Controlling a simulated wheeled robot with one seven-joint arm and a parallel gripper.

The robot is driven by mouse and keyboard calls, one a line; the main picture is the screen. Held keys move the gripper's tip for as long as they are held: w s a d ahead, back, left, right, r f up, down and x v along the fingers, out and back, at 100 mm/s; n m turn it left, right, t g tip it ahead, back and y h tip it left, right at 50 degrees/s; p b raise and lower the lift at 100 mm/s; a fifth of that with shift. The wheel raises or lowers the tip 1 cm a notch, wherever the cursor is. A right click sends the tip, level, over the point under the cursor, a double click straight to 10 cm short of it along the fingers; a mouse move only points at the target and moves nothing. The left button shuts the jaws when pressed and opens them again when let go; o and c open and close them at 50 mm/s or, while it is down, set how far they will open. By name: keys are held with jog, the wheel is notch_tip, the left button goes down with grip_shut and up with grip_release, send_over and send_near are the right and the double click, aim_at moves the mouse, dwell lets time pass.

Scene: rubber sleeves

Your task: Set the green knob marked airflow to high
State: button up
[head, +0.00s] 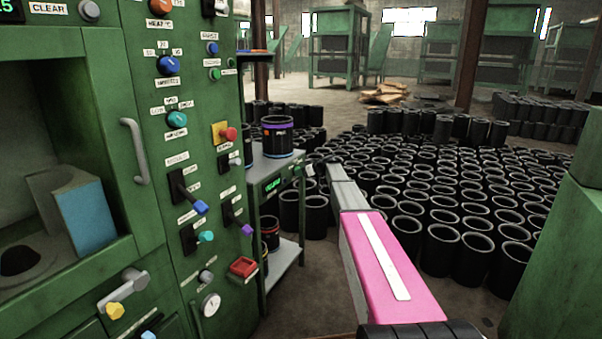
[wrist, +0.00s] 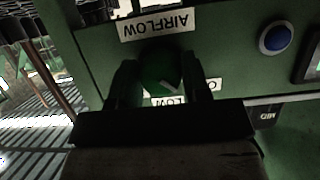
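The green airflow knob (wrist: 161,68) shows in the wrist view below an upside-down AIRFLOW label (wrist: 157,24). It has a pale pointer mark on its lower edge, near a partly covered label reading LOW (wrist: 171,101). Another label to the right is mostly hidden. My gripper (wrist: 161,82) has one dark finger on each side of the knob. The picture is too dark to tell whether the fingers touch it. In the head view my gripper (head: 312,167) is small, beside the grey-green cabinet with a lit green display (head: 273,185).
A blue button (wrist: 275,39) sits right of the knob in the wrist view. In the head view, a tall green panel (head: 150,90) with several knobs and levers stands left. A black can (head: 277,140) stands on the cabinet. Many black sleeves (head: 440,245) fill the floor at right.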

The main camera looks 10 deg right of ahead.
dwell(0.3)
jog(key=shift+f+m+g+y, duration=0.1)
jog(key=shift+m+g+y, duration=0.75)
jog(key=shift+m, duration=1.4)
jog(key=shift+r+m+g+y, duration=0.1)
jog(key=shift+m+g+y, duration=0.2)
jog(key=shift+m+y, duration=1.5)
jog(key=shift+f+m+g+y, duration=0.1)
jog(key=shift+m+g+y, duration=0.5)
jog(key=shift+m, duration=2.05)
jog(key=o, duration=0.9)
jog(key=shift+d, duration=0.1)
